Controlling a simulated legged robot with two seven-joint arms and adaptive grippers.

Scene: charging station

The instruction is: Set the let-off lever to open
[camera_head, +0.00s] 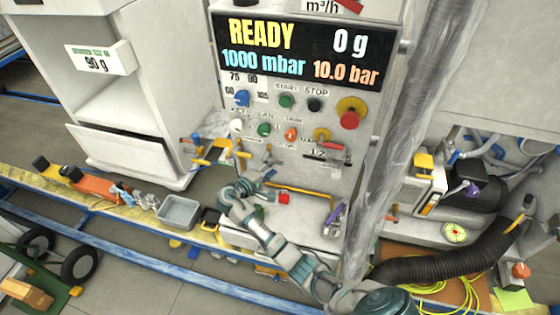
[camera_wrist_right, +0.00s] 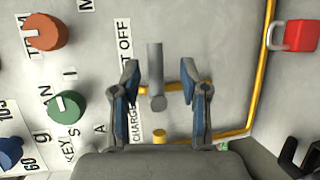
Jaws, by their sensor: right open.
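In the head view my right gripper (camera_head: 256,168) is at the lower panel, below the knobs, and the arm hides much of that spot. My left gripper is not in view.
An orange knob (camera_wrist_right: 47,33), a green knob (camera_wrist_right: 68,107) and a blue knob (camera_wrist_right: 8,152) stand on the panel nearby. A yellow pipe (camera_wrist_right: 256,80) and a red padlock (camera_wrist_right: 300,36) lie on the other side. A display (camera_head: 300,52) reads READY, 0 g.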

